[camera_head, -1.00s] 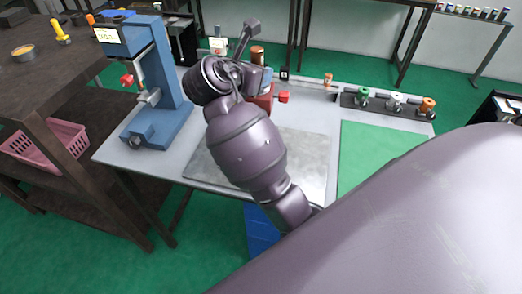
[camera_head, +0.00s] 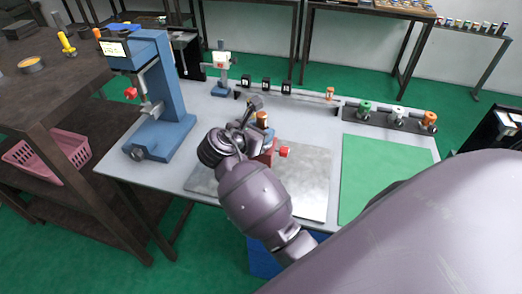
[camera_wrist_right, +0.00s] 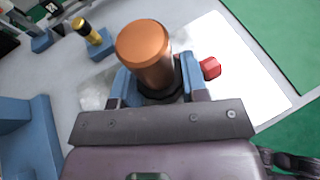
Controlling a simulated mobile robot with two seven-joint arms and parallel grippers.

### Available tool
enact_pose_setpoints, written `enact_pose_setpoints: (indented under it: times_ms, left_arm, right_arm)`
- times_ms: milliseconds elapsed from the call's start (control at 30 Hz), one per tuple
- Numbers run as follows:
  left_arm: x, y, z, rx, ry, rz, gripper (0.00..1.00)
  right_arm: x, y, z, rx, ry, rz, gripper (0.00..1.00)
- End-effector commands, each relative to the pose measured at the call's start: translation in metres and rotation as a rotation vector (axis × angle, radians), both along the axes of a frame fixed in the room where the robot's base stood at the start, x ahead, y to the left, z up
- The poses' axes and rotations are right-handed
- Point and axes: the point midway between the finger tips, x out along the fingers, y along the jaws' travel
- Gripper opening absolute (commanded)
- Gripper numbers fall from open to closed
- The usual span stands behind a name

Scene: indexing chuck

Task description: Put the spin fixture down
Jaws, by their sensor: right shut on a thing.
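The spin fixture (camera_head: 268,150) has a red body, a red knob at its side and a copper-coloured cylinder on top. My right gripper (camera_head: 258,131) is shut on it, over the bright metal plate (camera_head: 312,188) on the grey table. In the right wrist view, the fixture's copper cylinder (camera_wrist_right: 145,48) stands between the blue fingers of the gripper (camera_wrist_right: 158,88), above a black collar. The red knob shows at right. My wrist and arm cover part of the plate and fixture in the head view. I cannot tell whether the fixture's underside touches the plate. My left gripper is out of view.
A blue press (camera_head: 165,95) stands left of the plate. A small blue stand (camera_head: 220,72) and several black blocks are behind. A green mat (camera_head: 375,165) lies clear at right.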

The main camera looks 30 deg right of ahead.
Motion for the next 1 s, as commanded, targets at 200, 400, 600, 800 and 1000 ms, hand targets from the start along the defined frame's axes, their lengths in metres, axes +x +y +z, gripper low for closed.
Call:
enact_pose_setpoints:
  times_ms: [200, 400, 600, 800, 1000]
  left_arm:
    - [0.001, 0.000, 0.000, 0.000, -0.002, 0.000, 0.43]
    - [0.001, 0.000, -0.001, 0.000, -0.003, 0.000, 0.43]
    - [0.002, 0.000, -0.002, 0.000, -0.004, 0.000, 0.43]
    - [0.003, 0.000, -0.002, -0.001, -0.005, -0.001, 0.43]
    - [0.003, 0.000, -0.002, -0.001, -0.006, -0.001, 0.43]
  right_arm:
    - [0.001, 0.000, -0.021, -0.003, -0.004, 0.001, 0.00]
    - [0.000, 0.000, -0.033, -0.002, -0.002, 0.001, 0.00]
    - [0.000, 0.000, -0.058, -0.003, -0.001, 0.000, 0.00]
    - [0.000, 0.000, -0.067, -0.003, -0.005, 0.001, 0.00]
    - [0.000, 0.000, -0.067, -0.003, -0.005, 0.001, 0.00]
